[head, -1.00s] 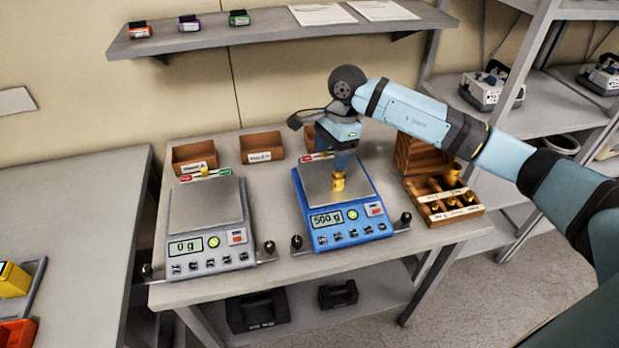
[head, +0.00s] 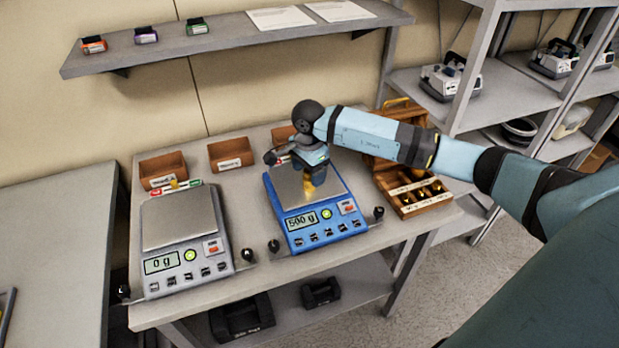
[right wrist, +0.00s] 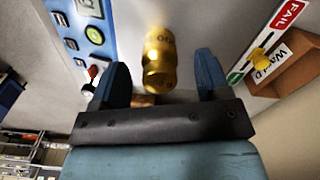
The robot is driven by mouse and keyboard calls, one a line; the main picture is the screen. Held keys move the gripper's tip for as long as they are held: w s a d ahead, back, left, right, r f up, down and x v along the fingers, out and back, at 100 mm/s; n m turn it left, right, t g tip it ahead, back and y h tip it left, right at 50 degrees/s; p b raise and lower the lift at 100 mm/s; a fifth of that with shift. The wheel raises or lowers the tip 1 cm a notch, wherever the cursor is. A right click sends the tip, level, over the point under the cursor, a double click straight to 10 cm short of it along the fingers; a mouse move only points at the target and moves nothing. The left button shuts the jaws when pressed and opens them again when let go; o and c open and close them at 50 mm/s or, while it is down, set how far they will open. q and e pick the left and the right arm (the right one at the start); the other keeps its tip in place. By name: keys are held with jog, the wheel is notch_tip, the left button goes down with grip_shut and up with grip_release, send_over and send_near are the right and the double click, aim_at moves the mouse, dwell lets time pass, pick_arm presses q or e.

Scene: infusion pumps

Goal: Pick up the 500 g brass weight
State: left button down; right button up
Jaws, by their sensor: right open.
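The brass weight (head: 309,190) stands on the steel pan of the blue scale (head: 298,222), whose display reads 500 g. My right gripper (head: 316,174) is over the pan at the weight, with its fingers partly hiding it. In the right wrist view the weight (right wrist: 160,58) shows between the two spread blue fingers of the right gripper (right wrist: 161,66), with a gap on each side. The gripper is open and holds nothing. My left gripper is out of view.
A grey scale (head: 178,220) reading 0 g stands to the left. A wooden weight box (head: 425,203) with smaller brass weights is to the right. Brown bins (head: 163,168) line the back of the bench. A shelf (head: 235,40) hangs above.

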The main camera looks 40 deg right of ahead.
aim_at(309, 179)
notch_tip(309, 179, down, 3)
jog(key=shift+d+f, duration=0.1)
jog(key=shift+f, duration=0.1)
grip_shut()
